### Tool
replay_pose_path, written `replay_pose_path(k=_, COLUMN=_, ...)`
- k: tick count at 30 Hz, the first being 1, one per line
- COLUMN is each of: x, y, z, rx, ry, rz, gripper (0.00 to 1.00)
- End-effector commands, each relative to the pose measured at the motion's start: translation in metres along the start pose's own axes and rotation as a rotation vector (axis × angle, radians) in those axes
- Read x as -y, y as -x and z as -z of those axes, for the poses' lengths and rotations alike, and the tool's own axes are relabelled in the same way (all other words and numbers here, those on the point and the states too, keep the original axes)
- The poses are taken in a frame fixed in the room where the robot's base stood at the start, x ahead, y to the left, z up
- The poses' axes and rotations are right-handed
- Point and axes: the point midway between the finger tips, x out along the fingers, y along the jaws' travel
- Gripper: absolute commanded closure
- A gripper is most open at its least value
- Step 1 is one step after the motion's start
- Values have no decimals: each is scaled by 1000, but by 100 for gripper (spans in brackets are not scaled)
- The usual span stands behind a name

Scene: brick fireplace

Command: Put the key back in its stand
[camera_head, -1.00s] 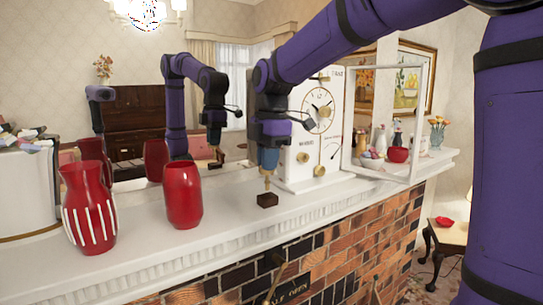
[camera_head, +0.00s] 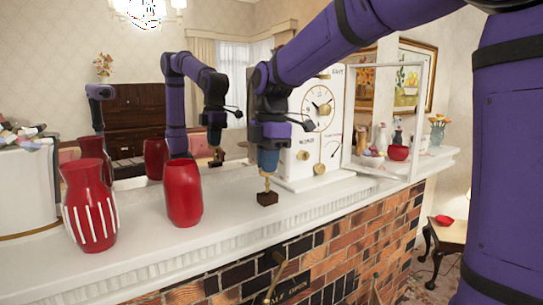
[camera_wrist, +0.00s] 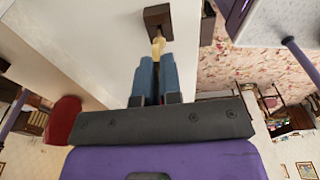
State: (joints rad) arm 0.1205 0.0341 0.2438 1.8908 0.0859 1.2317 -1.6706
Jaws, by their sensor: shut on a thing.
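A small dark brown block, the key's stand (camera_head: 267,198), sits on the white mantel near its front edge, in front of the clock. My gripper (camera_head: 267,168) points down just above it and is shut on the key (camera_head: 266,184), a thin brass-coloured piece. In the wrist view, the blue fingers (camera_wrist: 155,78) hold the key (camera_wrist: 158,45), and its far end meets the dark stand (camera_wrist: 158,18). I cannot tell how deep the key's tip sits in the stand, as the stand's top is partly hidden by the key.
A white clock (camera_head: 318,130) stands right behind my gripper. Two red vases, a plain one (camera_head: 183,193) and a striped one (camera_head: 90,208), stand to the left on the mantel (camera_head: 225,215). A mirror behind reflects my arm. The mantel's front edge drops to brick.

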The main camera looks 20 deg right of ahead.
Motion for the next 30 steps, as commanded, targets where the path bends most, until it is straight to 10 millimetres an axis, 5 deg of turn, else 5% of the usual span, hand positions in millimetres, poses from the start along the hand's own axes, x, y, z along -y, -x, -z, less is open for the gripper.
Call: replay_pose_path(k=30, x=0, y=-17, z=-2, rx=0, ry=0, rz=0, gripper=100)
